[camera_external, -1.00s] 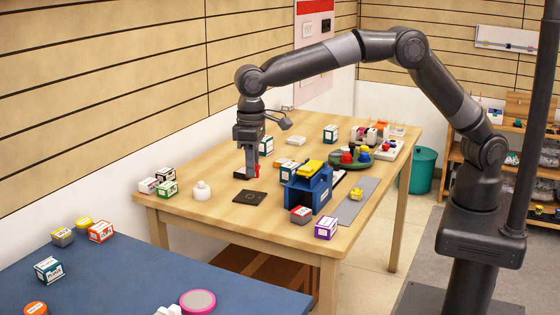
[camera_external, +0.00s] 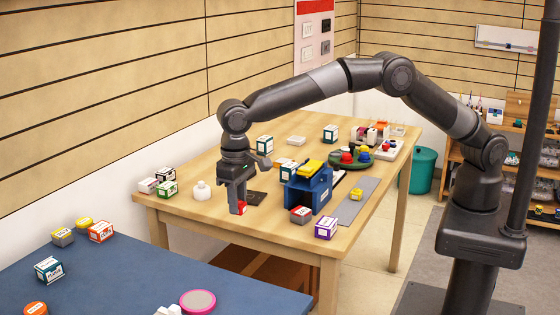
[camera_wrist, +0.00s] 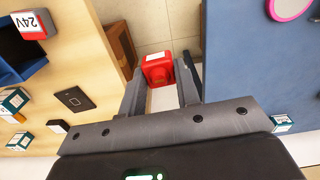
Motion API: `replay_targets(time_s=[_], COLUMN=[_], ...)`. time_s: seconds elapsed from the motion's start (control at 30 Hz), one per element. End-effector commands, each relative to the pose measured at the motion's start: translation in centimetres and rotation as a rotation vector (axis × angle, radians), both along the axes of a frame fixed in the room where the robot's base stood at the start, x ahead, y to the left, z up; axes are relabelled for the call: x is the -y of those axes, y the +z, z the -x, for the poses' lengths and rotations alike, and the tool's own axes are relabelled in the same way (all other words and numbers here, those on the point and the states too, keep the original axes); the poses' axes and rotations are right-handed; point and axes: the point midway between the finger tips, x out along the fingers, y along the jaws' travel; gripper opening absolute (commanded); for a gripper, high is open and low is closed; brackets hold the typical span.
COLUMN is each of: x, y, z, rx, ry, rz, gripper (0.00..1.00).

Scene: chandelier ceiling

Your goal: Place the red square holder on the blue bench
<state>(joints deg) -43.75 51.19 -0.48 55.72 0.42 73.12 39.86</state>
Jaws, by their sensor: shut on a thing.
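My gripper (camera_external: 239,209) is shut on the red square holder (camera_external: 243,208), which is mostly hidden by the fingers in the external view. In the wrist view the red holder (camera_wrist: 157,70) sits between the tips of my two fingers, with a lighter square on its face. My gripper is near the front edge of the wooden table (camera_external: 215,228). The blue bench (camera_external: 125,285) lies at the lower left, across a gap from the table. It also fills the right of the wrist view (camera_wrist: 245,55).
On the blue bench are several small boxes (camera_external: 101,232) and a pink-rimmed disc (camera_external: 198,301); its middle is bare.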

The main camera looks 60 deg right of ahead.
Motion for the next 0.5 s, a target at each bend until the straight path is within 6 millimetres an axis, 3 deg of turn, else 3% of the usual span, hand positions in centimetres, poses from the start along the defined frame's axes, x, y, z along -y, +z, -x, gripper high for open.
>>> replay_targets(time_s=[0.17,0.5], x=[-0.9,-7.5], y=[-0.6,-4.8], z=[0.3,2.3], rx=[-0.002,0.0], ry=[-0.075,-0.078], rz=[0.001,0.001], gripper=[0.0,0.0])
